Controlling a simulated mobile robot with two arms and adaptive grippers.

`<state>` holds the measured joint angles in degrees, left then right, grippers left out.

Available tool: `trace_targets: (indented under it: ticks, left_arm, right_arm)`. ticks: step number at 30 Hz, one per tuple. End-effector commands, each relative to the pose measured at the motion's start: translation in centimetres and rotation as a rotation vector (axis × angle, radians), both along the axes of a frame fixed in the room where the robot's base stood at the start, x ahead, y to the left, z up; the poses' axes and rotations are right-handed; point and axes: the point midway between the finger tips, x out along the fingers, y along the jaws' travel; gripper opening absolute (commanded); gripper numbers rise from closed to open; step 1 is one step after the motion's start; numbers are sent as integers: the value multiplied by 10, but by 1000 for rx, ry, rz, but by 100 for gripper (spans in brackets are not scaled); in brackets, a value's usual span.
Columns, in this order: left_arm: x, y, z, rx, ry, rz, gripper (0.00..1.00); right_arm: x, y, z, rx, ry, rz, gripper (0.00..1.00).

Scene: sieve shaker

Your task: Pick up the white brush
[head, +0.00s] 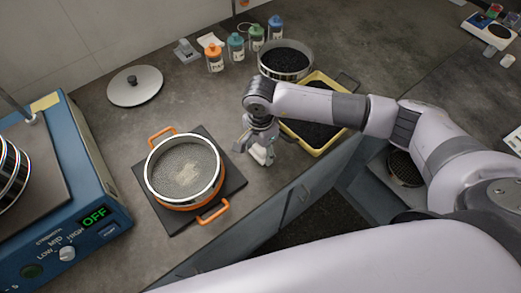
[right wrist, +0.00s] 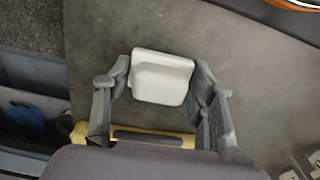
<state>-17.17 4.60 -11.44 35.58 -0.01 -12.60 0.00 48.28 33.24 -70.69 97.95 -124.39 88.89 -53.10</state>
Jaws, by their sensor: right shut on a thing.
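The white brush (right wrist: 161,80) is between the two fingers of my right gripper (right wrist: 160,88) in the right wrist view. The fingers are shut on its sides. In the head view my right gripper (head: 260,141) points down over the counter, between the round sieve and the yellow tray, and part of the white brush (head: 262,155) shows below it. I cannot tell whether the brush touches the counter. The brush's underside is hidden. My left gripper is not in view.
A sieve (head: 184,172) with orange handles sits on a dark square plate left of my right gripper. A yellow tray (head: 345,135) of black grains is right of it. Several bottles (head: 236,46) and a lid (head: 135,86) stand behind. The blue shaker (head: 85,190) is at left.

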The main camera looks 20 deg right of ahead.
Motion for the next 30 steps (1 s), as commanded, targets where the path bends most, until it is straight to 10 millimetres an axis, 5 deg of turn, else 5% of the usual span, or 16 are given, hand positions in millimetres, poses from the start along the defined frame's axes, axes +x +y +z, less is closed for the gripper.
trace_targets:
  ticks: [8,21,30]
  left_arm:
    - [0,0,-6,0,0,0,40]
    - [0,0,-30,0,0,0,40]
    - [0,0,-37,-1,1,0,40]
  right_arm:
    - [2,0,24,1,-6,0,22]
    - [1,0,142,1,-8,2,22]
    - [1,0,192,1,-3,-1,22]
